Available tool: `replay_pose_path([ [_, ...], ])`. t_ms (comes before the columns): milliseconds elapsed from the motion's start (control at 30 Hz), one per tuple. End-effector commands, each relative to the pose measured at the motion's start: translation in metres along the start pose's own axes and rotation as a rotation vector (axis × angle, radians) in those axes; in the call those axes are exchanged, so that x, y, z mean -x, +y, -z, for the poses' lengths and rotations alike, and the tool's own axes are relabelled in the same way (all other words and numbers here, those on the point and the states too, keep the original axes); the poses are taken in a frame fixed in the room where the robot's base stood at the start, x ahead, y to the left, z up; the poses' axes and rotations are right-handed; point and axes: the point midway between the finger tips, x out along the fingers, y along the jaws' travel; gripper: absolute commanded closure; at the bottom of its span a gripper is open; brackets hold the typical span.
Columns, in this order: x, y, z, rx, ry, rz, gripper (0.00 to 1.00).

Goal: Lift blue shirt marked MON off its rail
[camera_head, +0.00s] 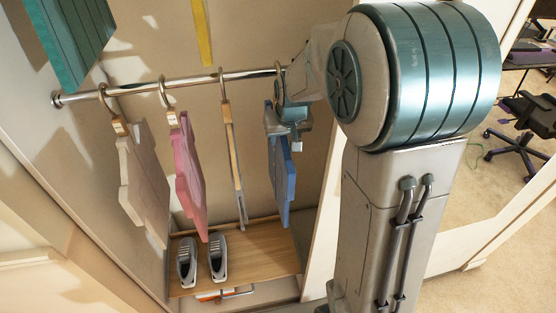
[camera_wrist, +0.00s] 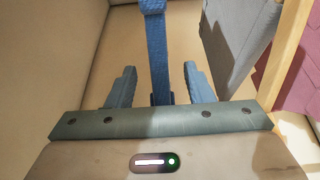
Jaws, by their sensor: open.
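The blue shirt (camera_head: 281,170) hangs by a hook from the metal rail (camera_head: 195,82), at the right end of the row in the head view. I cannot read a MON mark on it. My gripper (camera_head: 292,128) is at the shirt's upper part, and my arm partly hides that area. In the wrist view my gripper (camera_wrist: 159,72) is open, with one finger on each side of the blue shirt (camera_wrist: 158,55), which shows edge-on as a narrow blue strip. Gaps show between the strip and both fingers.
A grey garment on a wooden hanger (camera_head: 232,150), a pink shirt (camera_head: 187,170) and a beige shirt (camera_head: 143,180) hang to the left. Grey shoes (camera_head: 218,256) stand on the wooden shelf (camera_head: 265,250) below. The wardrobe's side wall is close on the right.

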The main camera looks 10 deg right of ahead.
Motion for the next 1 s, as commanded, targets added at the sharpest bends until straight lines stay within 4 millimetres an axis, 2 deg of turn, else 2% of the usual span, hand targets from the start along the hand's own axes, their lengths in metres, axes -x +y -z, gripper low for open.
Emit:
replay_pose_path([
  [167, -0.017, 0.000, 0.000, 0.000, -0.001, -0.001, 0.53],
  [433, -0.020, 0.000, 0.000, 0.000, 0.001, 0.000, 0.53],
  [467, -0.020, 0.000, 0.000, 0.000, 0.001, 0.000, 0.58],
  [600, -0.020, 0.000, 0.000, 0.000, 0.001, 0.000, 0.97],
  [633, -0.020, 0.000, 0.000, 0.000, 0.001, 0.000, 1.00],
  [1000, -0.017, 0.000, 0.002, 0.000, 0.004, 0.000, 1.00],
])
